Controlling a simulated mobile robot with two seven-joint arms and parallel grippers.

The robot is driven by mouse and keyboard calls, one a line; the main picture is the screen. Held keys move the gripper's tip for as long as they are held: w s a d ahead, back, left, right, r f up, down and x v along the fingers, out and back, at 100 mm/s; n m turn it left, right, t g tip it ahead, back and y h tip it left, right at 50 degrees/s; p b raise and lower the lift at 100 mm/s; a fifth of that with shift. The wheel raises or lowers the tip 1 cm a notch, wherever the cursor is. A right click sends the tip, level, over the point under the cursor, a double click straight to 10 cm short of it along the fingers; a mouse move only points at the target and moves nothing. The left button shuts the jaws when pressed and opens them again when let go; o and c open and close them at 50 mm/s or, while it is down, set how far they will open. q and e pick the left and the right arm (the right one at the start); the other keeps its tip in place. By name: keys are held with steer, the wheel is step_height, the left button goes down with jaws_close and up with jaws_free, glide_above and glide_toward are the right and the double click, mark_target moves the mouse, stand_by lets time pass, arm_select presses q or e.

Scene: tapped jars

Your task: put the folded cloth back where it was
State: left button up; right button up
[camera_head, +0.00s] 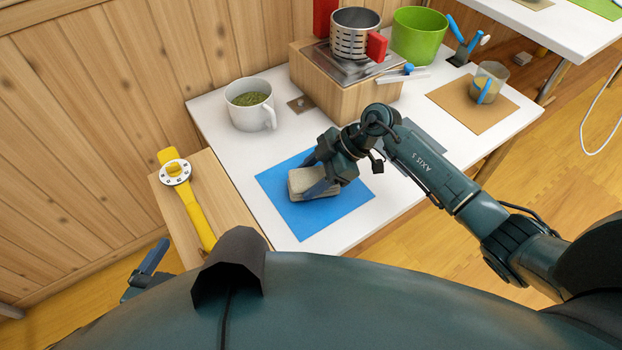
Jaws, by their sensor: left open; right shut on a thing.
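The folded cloth (304,180) is a small beige-grey block over the blue mat (289,210) on the white table. My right gripper (318,178) is shut on the cloth, its fingers on either side of it. I cannot tell whether the cloth touches the mat or is slightly above it. My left gripper (146,272) is open and empty at the lower left, low beside the wooden side board, partly hidden by my own body.
A white mug (248,112) with green contents stands behind the mat. A wooden block (335,98) carries a metal strainer (354,40). A green bucket (417,36), a brown mat (455,110) with a glass jar (492,75), and a yellow tool (190,200) are also around.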

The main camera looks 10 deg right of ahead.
steer(key=shift+f, duration=0.15)
steer(key=shift+f, duration=0.1)
steer(key=o, duration=1.3)
